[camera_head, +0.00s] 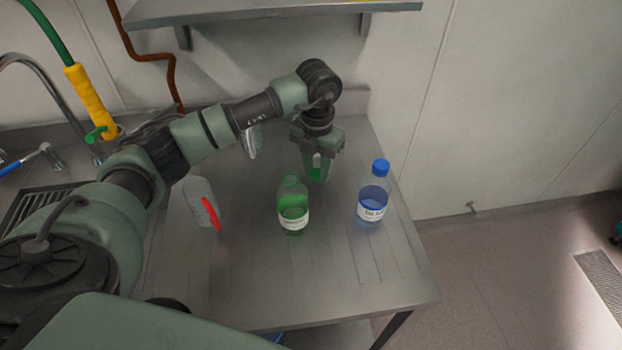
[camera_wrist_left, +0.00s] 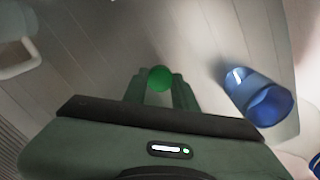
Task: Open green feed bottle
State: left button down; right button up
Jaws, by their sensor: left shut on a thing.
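The green feed bottle (camera_head: 293,207) stands upright on the steel bench, with green liquid and a white label. Its neck shows no cap on top. My left gripper (camera_head: 318,170) points down just behind and right of the bottle, apart from its neck. It is shut on a round green cap, which shows between the fingertips in the left wrist view (camera_wrist_left: 160,78). The bottle is not visible in the wrist view. My right gripper is in neither view.
A blue bottle (camera_head: 372,196) with a blue cap stands to the right, near the bench edge; it also shows in the wrist view (camera_wrist_left: 258,96). A clear container with a red part (camera_head: 203,203) is to the left. A wall shelf (camera_head: 270,10) hangs above. The bench front is clear.

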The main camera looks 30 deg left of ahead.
aim_at(316, 190)
pick_arm(q)
jog(key=shift+f, duration=0.75)
notch_tip(316, 190, down, 3)
jog(key=shift+w+a+f+p, duration=0.1)
jog(key=shift+w+f+p, duration=0.05)
jog(key=shift+p, duration=0.45)
jog(key=shift+f, duration=0.25)
jog(key=c, duration=1.1)
grip_release()
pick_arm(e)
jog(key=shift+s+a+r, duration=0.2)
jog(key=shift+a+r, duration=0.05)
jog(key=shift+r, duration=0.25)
